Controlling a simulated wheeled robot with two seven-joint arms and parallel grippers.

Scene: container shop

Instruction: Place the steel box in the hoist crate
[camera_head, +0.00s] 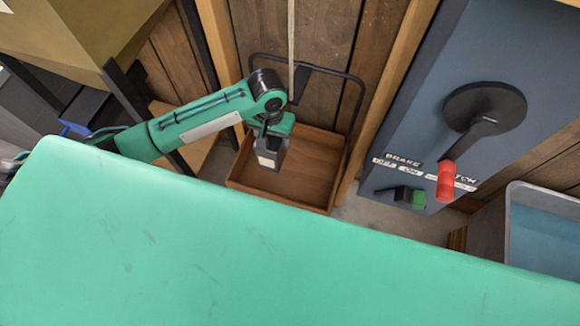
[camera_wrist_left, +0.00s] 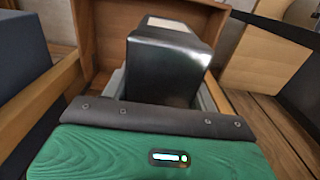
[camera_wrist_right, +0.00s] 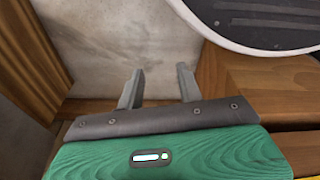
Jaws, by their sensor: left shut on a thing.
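The steel box (camera_head: 267,160) is dark grey with a pale label on one face. My left gripper (camera_head: 272,142) is shut on it from above, inside the outline of the hoist crate. The hoist crate (camera_head: 315,165) is a shallow brown wooden tray with a black bar frame and a rope above it. In the left wrist view the steel box (camera_wrist_left: 165,70) sits between the fingers, with the crate's wooden wall (camera_wrist_left: 98,35) behind it. I cannot tell whether the box touches the crate floor. My right gripper (camera_wrist_right: 158,88) is open and empty in its wrist view; it is hidden in the head view.
A blue-grey panel (camera_head: 430,110) right of the crate carries a crank with a red handle (camera_head: 445,182) and a green brake switch (camera_head: 418,199). A grey bin (camera_head: 515,215) with a blue inside stands at the far right. A plank wall (camera_head: 325,40) rises behind the crate.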

